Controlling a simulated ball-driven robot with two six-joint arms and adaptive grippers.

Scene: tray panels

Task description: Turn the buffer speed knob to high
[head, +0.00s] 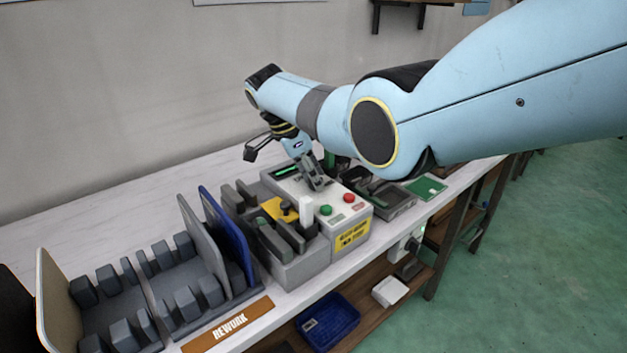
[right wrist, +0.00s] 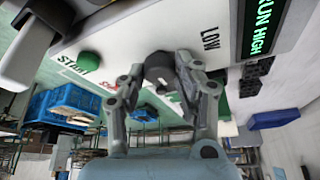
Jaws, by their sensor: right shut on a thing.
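The buffer speed knob (right wrist: 160,68), a dark round knob, sits on the white control panel (right wrist: 150,30) in the right wrist view. The green-lit display (right wrist: 265,25) reads RUN HIGH. My right gripper (right wrist: 163,80) is shut on the knob, one finger on each side. In the head view my right gripper (head: 319,184) reaches down onto the top of the white control box (head: 348,218) and hides the knob. My left gripper is not in view.
The box carries a green button (head: 326,210) and a red button (head: 349,198) close to the gripper. A yellow part (head: 279,209) and grey slotted holders stand to its left, then a blue panel (head: 226,236) and a rack. The bench behind the rack is clear.

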